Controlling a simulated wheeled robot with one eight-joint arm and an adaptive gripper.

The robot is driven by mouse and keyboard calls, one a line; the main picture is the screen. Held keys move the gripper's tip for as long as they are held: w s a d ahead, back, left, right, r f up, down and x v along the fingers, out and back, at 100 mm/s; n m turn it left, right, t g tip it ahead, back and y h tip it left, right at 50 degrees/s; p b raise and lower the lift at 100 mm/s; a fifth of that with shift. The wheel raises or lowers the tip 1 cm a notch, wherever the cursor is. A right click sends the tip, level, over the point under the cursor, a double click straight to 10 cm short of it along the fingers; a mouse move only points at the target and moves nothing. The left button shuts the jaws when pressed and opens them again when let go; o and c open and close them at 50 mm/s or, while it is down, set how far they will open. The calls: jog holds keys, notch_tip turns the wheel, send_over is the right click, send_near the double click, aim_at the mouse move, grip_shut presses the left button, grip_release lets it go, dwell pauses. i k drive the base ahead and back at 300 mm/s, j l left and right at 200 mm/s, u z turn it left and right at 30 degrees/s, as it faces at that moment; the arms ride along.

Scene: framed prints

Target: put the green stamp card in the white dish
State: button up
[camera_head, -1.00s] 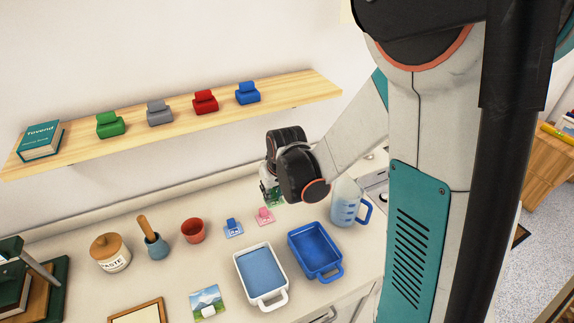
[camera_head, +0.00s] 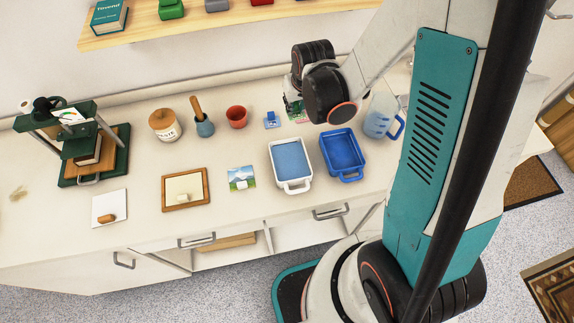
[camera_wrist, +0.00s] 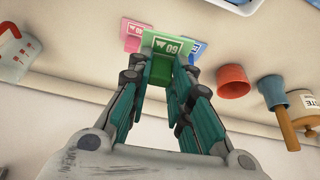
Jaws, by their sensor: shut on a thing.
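My gripper (camera_wrist: 163,72) is shut on the green stamp card (camera_wrist: 166,45), which carries a white "09" and a green grip block between the fingers. In the head view my gripper (camera_head: 293,104) is over the back of the counter, behind the white dish. The green card (camera_head: 291,108) shows there only as a small patch. The white dish (camera_head: 294,183) has a blue inside and a handle at the front. It stands on the counter left of a blue dish.
A blue stamp card (camera_head: 271,121) and a partly hidden pink one (camera_head: 297,120) lie by my gripper. The blue dish (camera_head: 344,177), a jug (camera_head: 379,118), a red cup (camera_head: 237,118) and a mortar (camera_head: 205,129) stand nearby. A shelf (camera_head: 140,32) is above.

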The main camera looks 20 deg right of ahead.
aim_at(289, 165)
jog(key=k+l+u, duration=0.2)
jog(key=u, duration=0.3)
jog(key=k+u, duration=0.35)
jog(key=u, duration=0.15)
